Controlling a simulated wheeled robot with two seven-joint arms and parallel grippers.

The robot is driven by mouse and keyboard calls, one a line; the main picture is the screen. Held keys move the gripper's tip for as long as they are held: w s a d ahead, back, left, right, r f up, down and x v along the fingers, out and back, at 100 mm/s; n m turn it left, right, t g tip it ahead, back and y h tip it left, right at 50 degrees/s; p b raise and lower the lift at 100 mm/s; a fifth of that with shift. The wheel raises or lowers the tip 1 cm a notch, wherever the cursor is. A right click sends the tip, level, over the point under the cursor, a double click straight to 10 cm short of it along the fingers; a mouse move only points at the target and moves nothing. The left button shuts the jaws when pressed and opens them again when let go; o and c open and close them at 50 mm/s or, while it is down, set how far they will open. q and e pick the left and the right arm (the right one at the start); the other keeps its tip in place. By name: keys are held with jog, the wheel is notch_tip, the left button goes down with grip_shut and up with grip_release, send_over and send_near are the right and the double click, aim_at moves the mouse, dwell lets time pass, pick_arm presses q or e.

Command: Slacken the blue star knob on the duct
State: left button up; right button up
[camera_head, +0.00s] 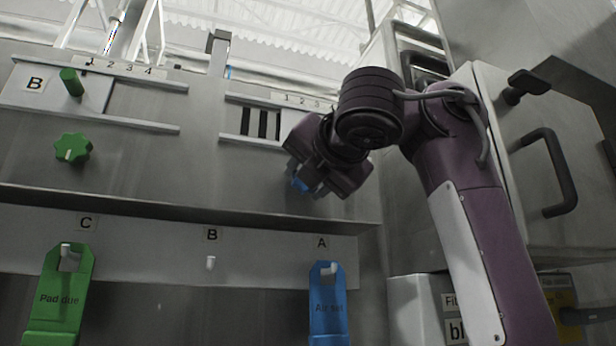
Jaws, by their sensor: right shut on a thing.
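The blue star knob (299,184) is on the grey metal duct panel, below the right-hand slide scale. Only a small blue part of it shows. My right gripper (308,188) is shut on the knob, its dark fingers and wrist covering most of it. My purple right arm comes up from the lower right and bends left to the panel. The left gripper is not in view.
A green star knob (72,148) and a green peg (72,82) are at the left. Below hang a green tag (58,300) on hook C and a blue tag (328,310) on hook A; hook B (211,263) is empty. A cabinet door with a black handle (550,170) stands right.

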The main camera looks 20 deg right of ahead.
jog(key=o, duration=1)
jog(key=shift+c, duration=0.2)
jog(key=s+b, duration=0.4)
jog(key=s, duration=0.3)
jog(key=shift+s+d+b, duration=0.15)
jog(key=shift+s+b, duration=0.2)
